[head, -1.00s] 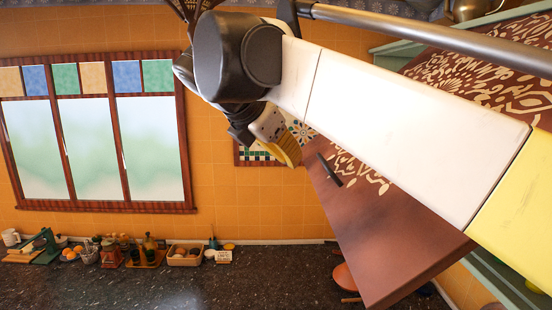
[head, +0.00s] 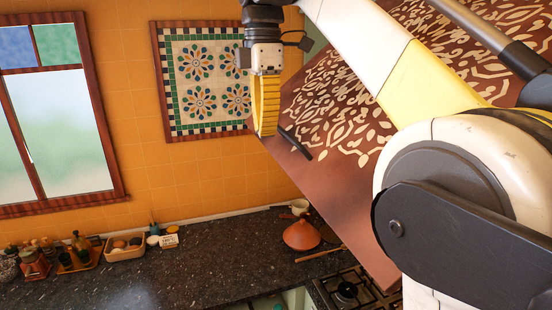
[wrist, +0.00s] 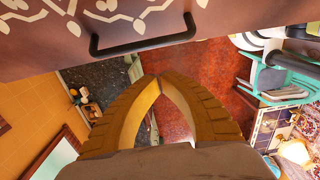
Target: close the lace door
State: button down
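The lace door (head: 335,110) is a brown panel with a cream leaf-like pattern, and it stands swung out over the counter. Its dark bar handle (head: 296,143) is near the panel's lower left edge. My gripper (head: 265,133), with yellow fingers, points down just left of the handle in the head view. In the wrist view the handle (wrist: 145,43) crosses the top, on the door face (wrist: 50,35). My gripper's fingertips (wrist: 158,78) meet below it with nothing between them. They look apart from the handle. The door's hinge side is hidden behind my arm.
A dark counter (head: 190,262) runs below, with a red-brown conical pot (head: 301,234), a stove (head: 350,290) and a basket (head: 125,247). A tiled panel (head: 200,80) and a window (head: 60,120) are on the orange wall. A teal chair (wrist: 268,80) shows in the wrist view.

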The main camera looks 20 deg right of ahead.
aim_at(278, 156)
jog(key=d+f, duration=0.1)
jog(key=f, duration=0.1)
jog(key=f+p, duration=0.1)
jog(key=f, duration=0.1)
jog(key=d+f, duration=0.1)
jog(key=f, duration=0.1)
jog(key=shift+d+f+p, duration=0.2)
jog(key=shift+d+p, duration=0.1)
